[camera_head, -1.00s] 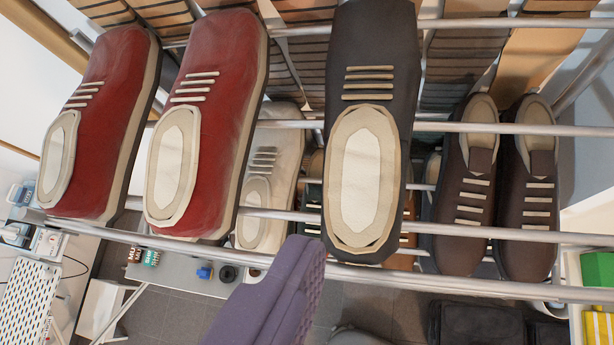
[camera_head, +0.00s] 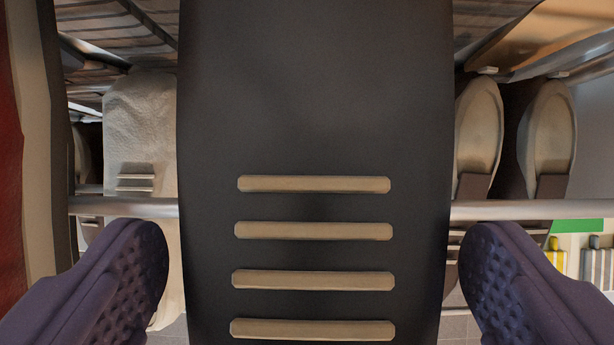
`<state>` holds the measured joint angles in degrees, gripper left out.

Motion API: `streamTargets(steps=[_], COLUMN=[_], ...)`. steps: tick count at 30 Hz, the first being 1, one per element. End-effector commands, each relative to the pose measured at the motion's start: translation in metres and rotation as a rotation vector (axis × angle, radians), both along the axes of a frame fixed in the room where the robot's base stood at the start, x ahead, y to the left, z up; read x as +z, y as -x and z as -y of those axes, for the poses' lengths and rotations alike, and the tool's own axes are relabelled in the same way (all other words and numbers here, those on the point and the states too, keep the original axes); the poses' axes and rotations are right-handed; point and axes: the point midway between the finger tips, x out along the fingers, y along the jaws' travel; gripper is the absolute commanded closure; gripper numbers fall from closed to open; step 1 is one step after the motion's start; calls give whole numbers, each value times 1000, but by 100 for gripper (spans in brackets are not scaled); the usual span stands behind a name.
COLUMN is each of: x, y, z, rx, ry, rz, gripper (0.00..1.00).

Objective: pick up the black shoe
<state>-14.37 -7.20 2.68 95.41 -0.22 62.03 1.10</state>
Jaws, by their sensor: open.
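The black shoe (camera_head: 315,110) fills the middle of the view, very close, with several beige lace bars across it. It rests on the shoe rack, with a metal rod (camera_head: 540,209) of the rack showing on both sides of it. My gripper (camera_head: 315,265) is open, with one purple finger to the left of the shoe and one to the right. A gap shows between the left finger and the shoe, and a smaller gap at the right finger. The shoe's opening and the ends of the shoe are out of view.
A red shoe (camera_head: 12,170) stands at the left edge, close to the left finger. A whitish shoe (camera_head: 140,130) is behind on the left. Two brown shoes (camera_head: 478,135) with pale insoles are behind on the right. Wooden slats are above.

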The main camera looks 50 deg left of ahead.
Motion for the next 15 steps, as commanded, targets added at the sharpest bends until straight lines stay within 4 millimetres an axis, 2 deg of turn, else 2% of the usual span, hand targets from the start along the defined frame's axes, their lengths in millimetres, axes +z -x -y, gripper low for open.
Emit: streamTargets(steps=[4, 11, 15], x=[-14, -16, -16], y=[-8, -9, -9], z=[-2, -3, -3], rx=[0, 0, -1], ry=[0, -1, -1], rz=[0, 2, 2], gripper=[0, 0, 30])
